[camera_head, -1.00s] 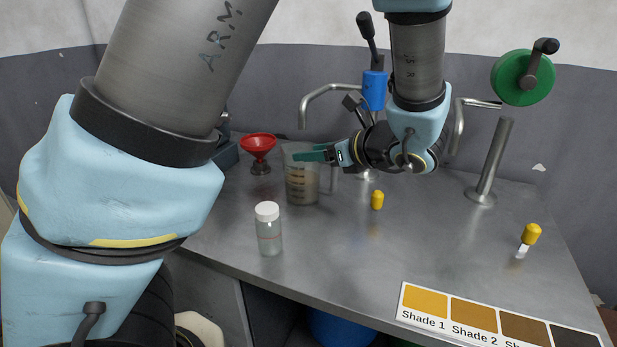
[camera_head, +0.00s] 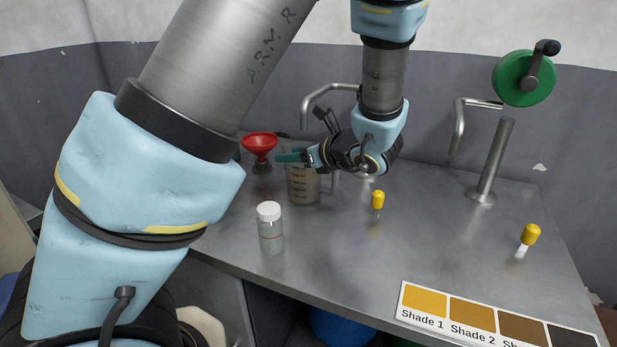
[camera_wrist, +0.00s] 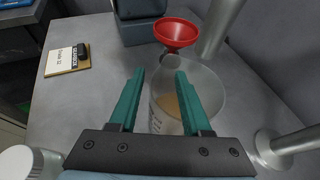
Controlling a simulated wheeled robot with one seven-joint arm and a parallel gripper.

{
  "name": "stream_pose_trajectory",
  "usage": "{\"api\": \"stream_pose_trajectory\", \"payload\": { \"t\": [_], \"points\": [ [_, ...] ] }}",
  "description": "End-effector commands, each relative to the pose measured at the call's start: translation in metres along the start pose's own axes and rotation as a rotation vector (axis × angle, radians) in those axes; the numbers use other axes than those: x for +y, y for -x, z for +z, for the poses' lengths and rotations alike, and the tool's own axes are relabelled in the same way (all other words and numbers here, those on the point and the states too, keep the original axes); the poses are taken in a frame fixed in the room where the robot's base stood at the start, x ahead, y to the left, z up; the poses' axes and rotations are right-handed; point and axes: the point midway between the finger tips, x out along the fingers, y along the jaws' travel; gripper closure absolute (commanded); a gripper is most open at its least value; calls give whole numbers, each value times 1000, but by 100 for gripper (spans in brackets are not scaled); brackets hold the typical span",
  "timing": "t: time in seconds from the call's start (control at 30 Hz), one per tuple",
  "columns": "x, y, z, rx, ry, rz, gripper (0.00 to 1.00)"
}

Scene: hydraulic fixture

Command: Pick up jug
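The jug (camera_head: 303,188) is a clear measuring jug with brownish liquid, standing upright on the metal bench. It also shows in the wrist view (camera_wrist: 215,88). My gripper (camera_head: 283,157), with teal fingers, is at the height of the jug's rim and points left. In the wrist view my gripper (camera_wrist: 159,72) is open with nothing clamped. The left finger is outside the jug's left wall, and the right finger overlaps the jug's opening. I cannot tell whether that finger is inside or above it. The jug's handle is not clearly visible.
A red funnel (camera_head: 260,145) stands just behind and left of the jug. A white-capped bottle (camera_head: 270,228) is in front. A shade card (camera_head: 490,315) is at the front edge.

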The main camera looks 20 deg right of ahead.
Motion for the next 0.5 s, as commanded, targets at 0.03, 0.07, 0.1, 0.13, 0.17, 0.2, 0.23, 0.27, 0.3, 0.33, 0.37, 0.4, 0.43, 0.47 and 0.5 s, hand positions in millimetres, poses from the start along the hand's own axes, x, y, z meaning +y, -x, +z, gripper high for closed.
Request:
{"api": "stream_pose_trajectory", "payload": {
  "t": [0.03, 0.07, 0.1, 0.13, 0.17, 0.2, 0.23, 0.27, 0.3, 0.33, 0.37, 0.4, 0.43, 0.47, 0.5],
  "points": [
    [0, 0, 0, 0, 0, 0, 59],
    [0, 0, 0, 0, 0, 0, 62],
    [0, 0, 0, 0, 0, 0, 67],
    [0, 0, 0, 0, 0, 0, 70],
    [0, 0, 0, 0, 0, 0, 73],
    [0, 0, 0, 0, 0, 0, 78],
    [0, 0, 0, 0, 0, 0, 81],
    [0, 0, 0, 0, 0, 0, 85],
    [0, 0, 0, 0, 0, 0, 89],
    [0, 0, 0, 0, 0, 0, 93],
    [0, 0, 0, 0, 0, 0, 96],
    [0, 0, 0, 0, 0, 0, 100],
    [0, 0, 0, 0, 0, 0, 100],
    [0, 0, 0, 0, 0, 0, 100],
    [0, 0, 0, 0, 0, 0, 100]
  ]
}}
